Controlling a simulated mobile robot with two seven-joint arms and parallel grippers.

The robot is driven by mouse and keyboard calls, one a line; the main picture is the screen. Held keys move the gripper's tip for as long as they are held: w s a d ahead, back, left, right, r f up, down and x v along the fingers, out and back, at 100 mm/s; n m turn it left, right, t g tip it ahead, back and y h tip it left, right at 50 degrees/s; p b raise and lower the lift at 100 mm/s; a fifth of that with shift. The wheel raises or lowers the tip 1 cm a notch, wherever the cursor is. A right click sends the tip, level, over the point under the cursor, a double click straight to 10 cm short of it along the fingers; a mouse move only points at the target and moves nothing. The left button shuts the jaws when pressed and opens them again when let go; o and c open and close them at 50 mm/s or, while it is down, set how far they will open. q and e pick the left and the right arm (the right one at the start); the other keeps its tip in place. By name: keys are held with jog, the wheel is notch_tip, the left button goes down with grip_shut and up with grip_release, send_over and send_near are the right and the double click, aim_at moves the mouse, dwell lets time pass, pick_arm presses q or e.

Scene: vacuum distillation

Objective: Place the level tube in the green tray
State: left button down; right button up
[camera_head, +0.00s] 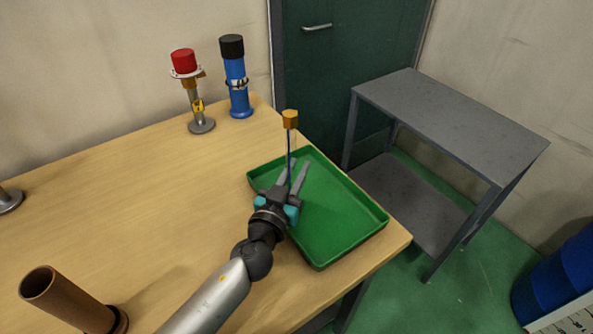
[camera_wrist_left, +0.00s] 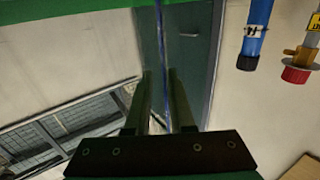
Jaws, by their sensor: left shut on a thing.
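The level tube (camera_head: 289,140) is a thin, dark blue upright rod with a brass-coloured block on top. My left gripper (camera_head: 298,168) is shut on it, over the back left part of the green tray (camera_head: 340,222). In the left wrist view the tube (camera_wrist_left: 161,42) runs as a thin blue line between the two fingers (camera_wrist_left: 158,80). The tube's lower end is hidden behind the gripper in the head view, so I cannot tell whether it touches the tray floor. The tray looks empty otherwise. My right gripper is not in view.
A red-capped metal fitting (camera_head: 194,95) and a blue cylinder with a black cap (camera_head: 236,80) stand at the table's back. A brown tube (camera_head: 65,298) is at the front left. A grey shelf table (camera_head: 450,115) stands to the right. The table's middle (camera_head: 140,195) is clear.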

pick_arm(q)
jog(key=shift+f, duration=0.1)
jog(key=shift+f+b, duration=0.1)
jog(key=shift+b, duration=0.2)
jog(key=c, duration=0.8)
grip_release()
jog(key=shift+o, duration=0.2)
jog(key=b+v, duration=0.1)
jog(key=v, duration=1.1)
jog(key=shift+r, duration=0.25)
